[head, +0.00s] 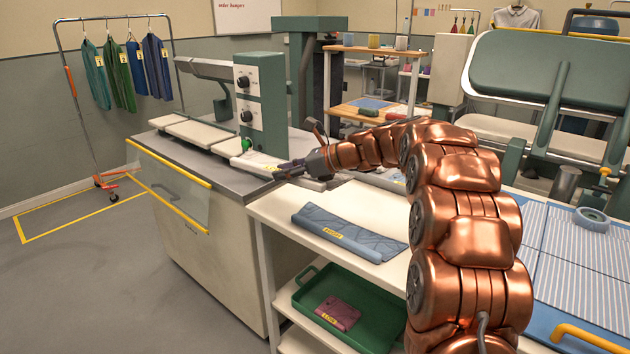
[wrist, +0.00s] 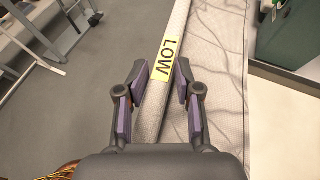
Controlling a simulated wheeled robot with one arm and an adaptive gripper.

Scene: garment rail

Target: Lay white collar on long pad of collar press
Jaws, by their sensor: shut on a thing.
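The collar press (head: 260,95) stands on the grey-topped counter at the back left, with a green control box. Its pale long pad (head: 205,134) lies along the counter, left of and below the box. My gripper (head: 282,172) is low over the counter's right end, beside the pad's near end. In the wrist view its two fingers (wrist: 163,82) flank a narrow white strip, which I take for the white collar (wrist: 178,25). A yellow tag reading LOW lies on the strip between the fingertips. Whether the strip touches the pad cannot be told.
A blue folded garment (head: 345,232) lies on the white shelf in front, above a green tray (head: 375,312). A garment rail (head: 110,22) stands at the left wall. A blue striped board (head: 575,255) lies at the right.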

